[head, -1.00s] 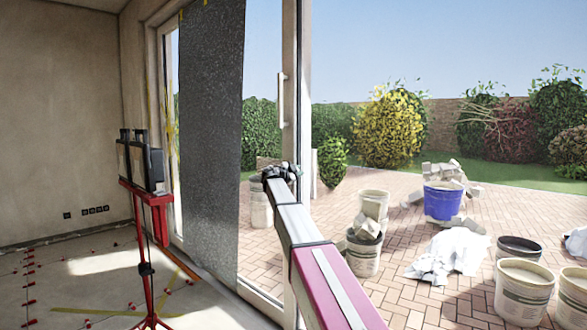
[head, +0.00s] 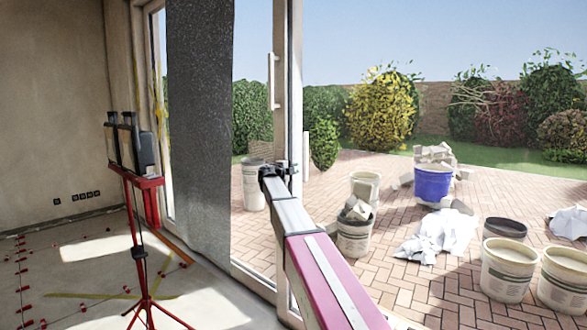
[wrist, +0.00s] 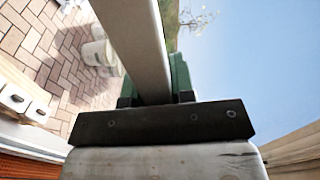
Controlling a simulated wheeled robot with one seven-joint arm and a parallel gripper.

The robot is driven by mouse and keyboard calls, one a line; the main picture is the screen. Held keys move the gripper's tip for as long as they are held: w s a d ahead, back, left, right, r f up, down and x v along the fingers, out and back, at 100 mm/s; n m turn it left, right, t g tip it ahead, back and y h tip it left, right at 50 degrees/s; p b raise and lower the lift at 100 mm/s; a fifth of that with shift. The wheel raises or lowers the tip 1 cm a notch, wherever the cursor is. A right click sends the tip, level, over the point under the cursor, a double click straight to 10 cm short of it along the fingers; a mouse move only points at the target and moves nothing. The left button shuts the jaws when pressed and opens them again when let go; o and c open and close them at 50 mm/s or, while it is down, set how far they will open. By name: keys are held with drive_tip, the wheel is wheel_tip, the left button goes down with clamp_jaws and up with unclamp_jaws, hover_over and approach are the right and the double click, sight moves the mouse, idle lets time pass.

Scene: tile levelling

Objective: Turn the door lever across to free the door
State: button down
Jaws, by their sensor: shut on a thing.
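The door lever (wrist: 138,50) shows in the wrist view as a long pale grey bar, running from the jaws to the top edge. My gripper (wrist: 158,92) is shut around this bar, with green-lined fingers on both sides. In the head view my gripper (head: 280,170) is at the edge of the tall glazed door's frame (head: 294,75), and it hides most of what it holds. A pale upright handle (head: 272,82) stands on the door frame above my gripper, apart from it.
A dark speckled panel (head: 200,130) covers part of the glass to the left. A red tripod stand (head: 147,195) is further left on the tiled floor. Outside, a blue bucket (head: 433,184), pale buckets (head: 508,272) and rubble stand on brick paving.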

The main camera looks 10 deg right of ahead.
idle(0.3)
drive_tip(key=c, duration=1)
unclamp_jaws()
drive_tip(key=shift+o, duration=0.2)
drive_tip(key=v, duration=1.1)
